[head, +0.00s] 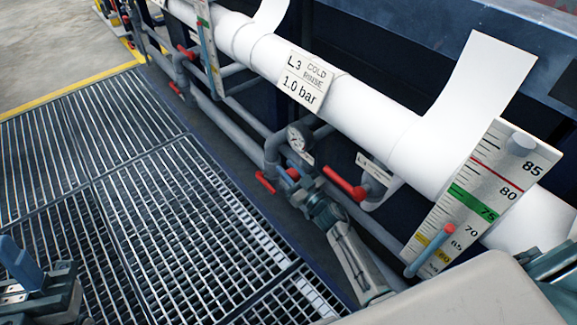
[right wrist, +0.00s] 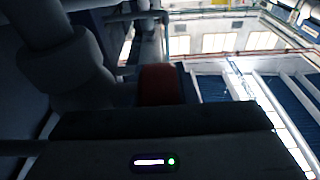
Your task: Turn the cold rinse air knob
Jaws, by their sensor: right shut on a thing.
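The white pipe carries a label (head: 303,81) reading "L3 COLD RINSE 1.0 bar". Below it hangs a round pressure gauge (head: 297,138) on grey pipework. My right gripper (head: 293,170) reaches up from below with its blue fingertips just under the gauge, shut on a small red knob. The knob (right wrist: 160,84) shows dark red in the right wrist view, beyond the dark gripper body, which hides part of it. The fingers' contact is hard to see. My left gripper (head: 42,280) is at the lower left edge, away from the pipes and partly cut off.
Red valve handles stand close on both sides of my right gripper, one at right (head: 345,182) and one at left (head: 265,183). A thermometer scale (head: 477,196) rises at right. Metal grating (head: 130,200) covers the floor at left and is clear.

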